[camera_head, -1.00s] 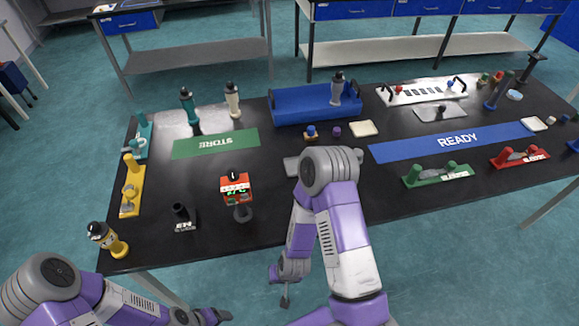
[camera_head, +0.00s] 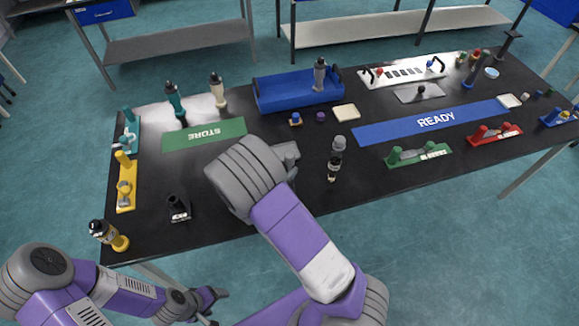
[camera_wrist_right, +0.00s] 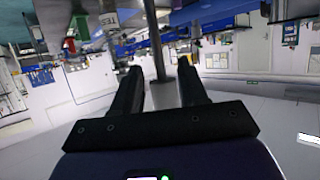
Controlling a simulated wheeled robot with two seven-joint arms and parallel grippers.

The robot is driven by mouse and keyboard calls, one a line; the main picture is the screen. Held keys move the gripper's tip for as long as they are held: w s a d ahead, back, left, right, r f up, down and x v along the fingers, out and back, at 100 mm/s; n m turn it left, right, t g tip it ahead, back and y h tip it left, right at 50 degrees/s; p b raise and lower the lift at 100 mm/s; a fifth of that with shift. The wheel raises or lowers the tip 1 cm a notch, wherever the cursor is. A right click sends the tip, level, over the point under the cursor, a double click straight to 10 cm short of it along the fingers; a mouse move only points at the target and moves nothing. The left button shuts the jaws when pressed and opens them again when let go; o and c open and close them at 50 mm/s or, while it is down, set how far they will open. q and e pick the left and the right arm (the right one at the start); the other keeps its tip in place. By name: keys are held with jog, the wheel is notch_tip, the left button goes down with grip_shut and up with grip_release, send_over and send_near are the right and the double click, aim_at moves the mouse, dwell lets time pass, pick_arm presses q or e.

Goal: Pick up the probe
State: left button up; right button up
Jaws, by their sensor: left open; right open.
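I cannot tell for sure which item is the probe. A grey-and-black upright handle (camera_head: 336,155) stands on the black table right of my right arm. Similar handles stand elsewhere: a teal one (camera_head: 174,100), a cream one (camera_head: 218,92), a grey one (camera_head: 319,75) at the blue tray, and a black-topped one on a yellow base (camera_head: 108,236). My left gripper (camera_head: 211,305) is low, off the table's front edge, open and empty.
The black table (camera_head: 225,215) carries a green STORE mat (camera_head: 205,133), a blue READY mat (camera_head: 430,122) and a blue tray (camera_head: 300,95). A black holder (camera_head: 178,208) stands near the front left. Green (camera_head: 420,153) and red (camera_head: 495,134) fixtures stand at right.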

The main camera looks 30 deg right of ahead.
aim_at(289, 167)
jog(key=x, duration=0.5)
jog(key=shift+f, duration=0.1)
jog(key=shift+c, duration=0.4)
grip_shut()
